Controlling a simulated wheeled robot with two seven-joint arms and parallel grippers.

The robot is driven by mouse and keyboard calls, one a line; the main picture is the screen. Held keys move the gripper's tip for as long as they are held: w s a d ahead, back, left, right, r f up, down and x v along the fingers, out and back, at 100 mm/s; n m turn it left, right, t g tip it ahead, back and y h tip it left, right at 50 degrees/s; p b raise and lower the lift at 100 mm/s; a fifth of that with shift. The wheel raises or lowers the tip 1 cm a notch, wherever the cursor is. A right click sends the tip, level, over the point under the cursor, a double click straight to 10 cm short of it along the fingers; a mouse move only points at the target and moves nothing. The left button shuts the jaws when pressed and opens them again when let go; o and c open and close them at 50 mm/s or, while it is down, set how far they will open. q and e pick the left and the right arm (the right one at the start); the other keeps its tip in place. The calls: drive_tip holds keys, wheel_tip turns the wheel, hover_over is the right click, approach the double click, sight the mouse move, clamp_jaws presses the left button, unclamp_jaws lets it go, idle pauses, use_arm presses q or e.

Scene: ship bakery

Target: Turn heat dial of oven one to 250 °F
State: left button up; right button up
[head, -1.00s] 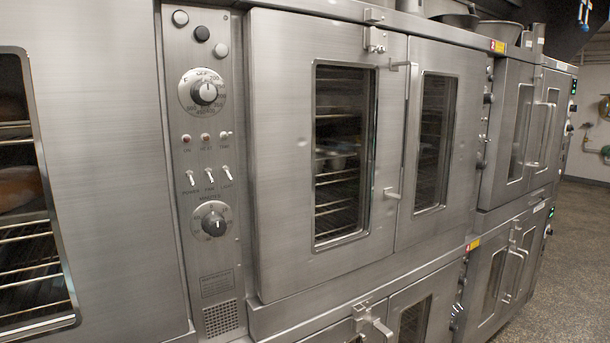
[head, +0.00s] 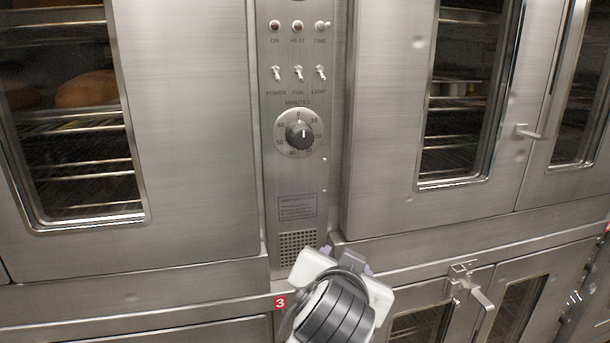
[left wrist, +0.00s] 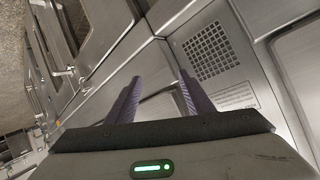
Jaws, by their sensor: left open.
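The oven control panel (head: 300,180) stands upright in the middle of the head view, between two oven doors. My left gripper (head: 347,260) is low, near the bottom of the panel, open and empty. Its spread fingers (left wrist: 158,88) show in the left wrist view.
A vent grille (head: 299,246) is at the panel's foot; it also shows in the left wrist view (left wrist: 209,50). A red tag reading 3 (head: 280,302) is on the ledge below. Glass oven doors flank the panel, with a protruding door handle (head: 528,132) at the right.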

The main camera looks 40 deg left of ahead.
sight(353, 145)
use_arm(q)
drive_tip(key=r+n+t+y, duration=0.1)
drive_tip(key=r, duration=0.5)
drive_tip(key=w+r+n+t+y, duration=0.1)
drive_tip(key=r, duration=0.6)
drive_tip(key=r+n+t+y, duration=0.1)
drive_tip(key=r+y, duration=0.1)
drive_tip(key=r, duration=0.4)
drive_tip(key=shift+w+r+n, duration=0.25)
drive_tip(key=shift+r+n, duration=0.05)
drive_tip(key=s+r+n+y, duration=0.4)
drive_tip(key=s+r, duration=0.1)
drive_tip(key=r, duration=0.5)
drive_tip(key=s+r+n+y, duration=0.4)
drive_tip(key=r, duration=0.7)
drive_tip(key=p+x, duration=0.3)
drive_tip(key=x, duration=0.6)
drive_tip(key=shift+a+g, duration=0.25)
drive_tip(key=shift+g, duration=0.05)
use_arm(e)
drive_tip(key=shift+s+d+r, duration=0.1)
drive_tip(key=shift+d+r, duration=0.5)
drive_tip(key=shift+r, duration=0.1)
use_arm(q)
drive_tip(key=shift+w+f, duration=0.1)
drive_tip(key=shift+w, duration=0.05)
drive_tip(key=c, duration=1)
drive_tip(key=shift+c, duration=0.2)
use_arm(e)
drive_tip(key=shift+r, duration=0.15)
